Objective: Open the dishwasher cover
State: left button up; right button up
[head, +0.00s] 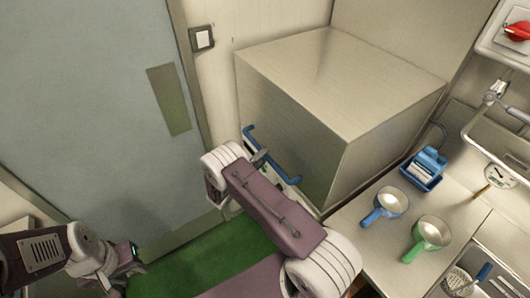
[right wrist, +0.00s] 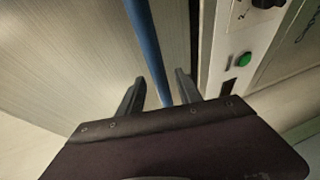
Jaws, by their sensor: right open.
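The dishwasher cover (head: 330,70) is a large brushed-metal box, standing lowered over its base at the upper middle of the head view. A blue bar handle (head: 275,158) runs along its lower front edge. My right gripper (head: 258,160) is at the left part of this handle, mostly hidden by my own arm. In the right wrist view, my right gripper (right wrist: 159,80) is open, with the blue handle (right wrist: 150,50) passing between its two dark fingers without being clamped. My left gripper (head: 128,262) is at the lower left, away from the dishwasher; its fingers are too unclear to read.
A control panel with a green button (right wrist: 244,59) is right of the handle. A blue-handled pan (head: 390,203), a green-handled pan (head: 430,235) and a blue caddy (head: 426,168) stand on the counter to the right. A grey door (head: 90,100) fills the left.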

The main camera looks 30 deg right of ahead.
jog(key=x, duration=0.2)
jog(key=shift+w+d+f, duration=0.1)
jog(key=shift+w+d, duration=0.05)
jog(key=shift+d, duration=0.05)
grip_shut()
dwell(1.3)
